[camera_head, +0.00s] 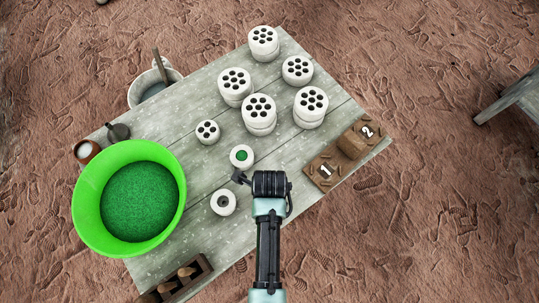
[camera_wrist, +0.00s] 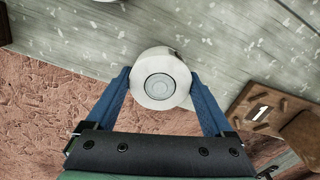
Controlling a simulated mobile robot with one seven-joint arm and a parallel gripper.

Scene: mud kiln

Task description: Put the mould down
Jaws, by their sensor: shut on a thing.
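The mould (camera_wrist: 160,70) is a white, round piece with a grey disc at its centre, seen from above in the wrist view. My gripper (camera_wrist: 160,78) is shut on it, with one blue finger against each side. In the wrist view it overlaps the table's front edge; I cannot tell whether it hangs above the table or touches it. In the head view my wrist hides the mould and the fingers. The grey wooden table (camera_head: 195,160) lies below.
A white piece with green filling (camera_head: 242,156) and a white piece with a dark hole (camera_head: 223,202) stand close by. Several holed white cylinders (camera_head: 259,115) stand farther back. A numbered wooden board (camera_head: 325,170) is right. A green tub (camera_head: 178,190) is left. Bare table lies between.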

